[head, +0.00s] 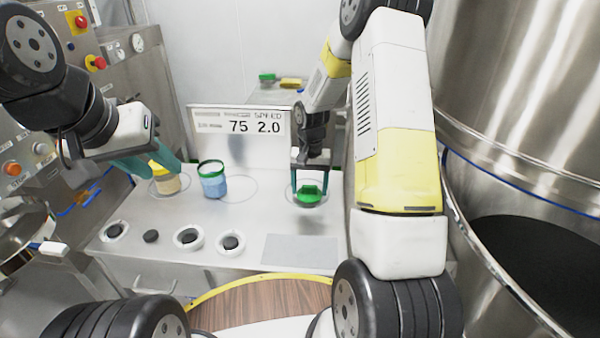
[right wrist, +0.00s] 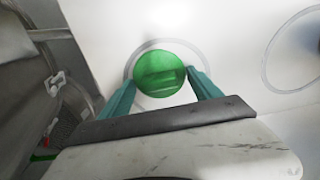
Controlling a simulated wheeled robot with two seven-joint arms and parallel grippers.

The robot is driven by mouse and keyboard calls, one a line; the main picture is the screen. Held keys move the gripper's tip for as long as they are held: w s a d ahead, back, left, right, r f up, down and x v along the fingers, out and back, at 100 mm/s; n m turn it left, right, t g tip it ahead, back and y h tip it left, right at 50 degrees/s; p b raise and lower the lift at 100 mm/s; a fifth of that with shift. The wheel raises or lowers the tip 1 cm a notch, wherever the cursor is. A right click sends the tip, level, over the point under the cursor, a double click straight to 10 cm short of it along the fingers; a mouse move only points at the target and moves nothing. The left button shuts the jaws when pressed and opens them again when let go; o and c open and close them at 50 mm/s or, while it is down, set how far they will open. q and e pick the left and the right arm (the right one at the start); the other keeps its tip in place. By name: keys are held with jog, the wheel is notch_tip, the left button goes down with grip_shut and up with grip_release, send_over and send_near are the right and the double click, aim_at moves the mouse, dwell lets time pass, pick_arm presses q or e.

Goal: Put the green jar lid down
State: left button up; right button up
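The green jar lid (head: 309,196) is between the fingers of my right gripper (head: 310,187), over a ring marked on the steel table. I cannot tell whether the lid touches the table. A jar with blue contents and a green rim (head: 213,183) stands left of it. My left gripper (head: 164,172) has its fingers apart by a yellow-topped jar (head: 168,185) with tan contents; contact is unclear.
A display reading 75 and 2.0 (head: 240,127) stands behind the jars. An empty ring lies between the blue jar and the lid. Several dark knobs (head: 188,237) and a grey pad (head: 298,251) are along the front. A large steel vessel (head: 520,90) is at right.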

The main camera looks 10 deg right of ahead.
aim_at(310, 185)
jog(key=o, duration=0.3)
jog(key=shift+r, duration=0.1)
notch_tip(310, 185, up, 12)
jog(key=s+a+r+n+t+y, duration=0.1)
jog(key=s+r+n+t, duration=0.15)
jog(key=s+r, duration=1.05)
jog(key=shift+s+a+r+n+t+y, duration=0.25)
jog(key=shift+s+r+t, duration=0.4)
jog(key=shift+s, duration=1.3)
jog(key=shift+s+a+r+n+t+y, duration=0.3)
jog(key=shift+s+r+t, duration=0.4)
jog(key=shift+s, duration=1.2)
jog(key=shift+s+a+r+n+t+y, duration=0.1)
jog(key=shift+s+a+r+t, duration=0.5)
jog(key=shift+s, duration=1.35)
jog(key=shift+d+r, duration=0.15)
jog(key=shift+d, duration=0.1)
